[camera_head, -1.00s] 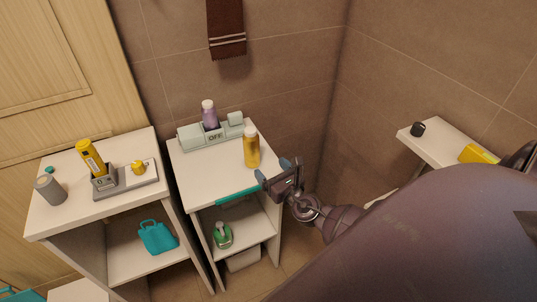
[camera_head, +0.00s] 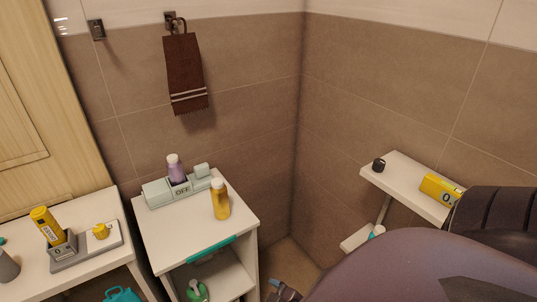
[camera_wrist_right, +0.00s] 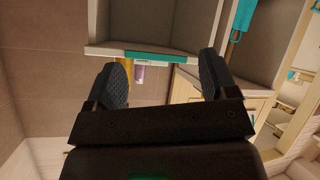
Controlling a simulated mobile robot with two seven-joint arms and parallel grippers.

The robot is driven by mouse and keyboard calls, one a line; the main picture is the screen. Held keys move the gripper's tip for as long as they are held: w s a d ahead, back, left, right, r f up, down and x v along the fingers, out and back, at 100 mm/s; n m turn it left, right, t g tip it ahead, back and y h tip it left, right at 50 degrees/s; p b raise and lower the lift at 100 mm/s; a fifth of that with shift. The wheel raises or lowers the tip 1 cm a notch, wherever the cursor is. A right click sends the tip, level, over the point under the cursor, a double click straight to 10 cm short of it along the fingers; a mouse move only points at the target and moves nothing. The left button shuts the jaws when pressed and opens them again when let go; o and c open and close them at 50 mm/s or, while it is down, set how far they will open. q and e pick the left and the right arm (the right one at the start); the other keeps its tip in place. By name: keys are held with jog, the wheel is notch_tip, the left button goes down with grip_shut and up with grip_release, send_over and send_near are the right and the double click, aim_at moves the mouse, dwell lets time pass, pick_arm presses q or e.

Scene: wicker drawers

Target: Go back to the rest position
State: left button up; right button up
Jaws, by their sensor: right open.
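My right gripper (camera_wrist_right: 164,82) is open and empty in the right wrist view, its two dark padded fingers apart. In the head view only a small part of it (camera_head: 283,291) shows at the bottom edge, beside the right cabinet and partly hidden by my arm. The right cabinet (camera_head: 160,240) has a teal strip (camera_head: 212,249) on its front edge; the strip also shows in the right wrist view (camera_wrist_right: 150,57), beyond the fingers and apart from them. My left gripper is not in view.
On the right cabinet stand a yellow bottle (camera_head: 220,200) and a grey holder (camera_head: 157,192) with a purple bottle (camera_head: 175,170). The left cabinet (camera_head: 92,205) holds a yellow tube (camera_head: 46,225). A wall shelf (camera_head: 404,174) carries a black cup (camera_head: 379,165) and yellow box (camera_head: 440,189).

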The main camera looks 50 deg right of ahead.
jog(key=shift+s+a+m, duration=0.45)
jog(key=shift+s+m, duration=0.1)
jog(key=shift+m, duration=0.65)
